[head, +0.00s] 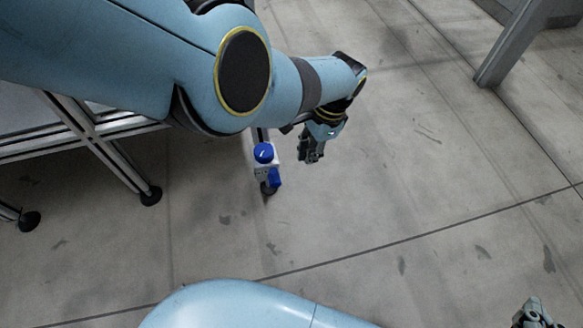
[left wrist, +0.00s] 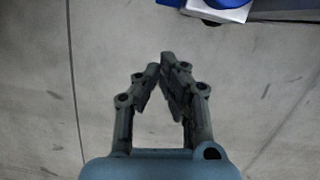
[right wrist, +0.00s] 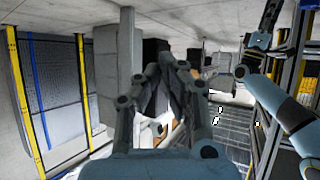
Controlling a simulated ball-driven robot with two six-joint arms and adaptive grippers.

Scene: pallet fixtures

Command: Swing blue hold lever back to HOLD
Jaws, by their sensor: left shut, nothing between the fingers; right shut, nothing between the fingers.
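A blue hold lever (head: 274,178) hangs on a small white block (head: 260,171) at the end of the metal frame. A round blue knob (head: 264,153) sits just above it. My left gripper (head: 312,157) is shut and empty, a little to the right of the block and apart from it in the picture. In the left wrist view the gripper (left wrist: 163,62) points over bare floor. The blue part (left wrist: 222,3) and the white block (left wrist: 228,15) show cut off at the top edge. My right gripper (head: 535,318) is shut and empty at the bottom right corner, far from the lever.
A metal frame (head: 105,160) on dark feet stands at the left, partly behind my left arm. A grey post (head: 508,50) stands at the upper right. The floor between is clear. The right wrist view shows yellow-edged fencing (right wrist: 20,90) at the left.

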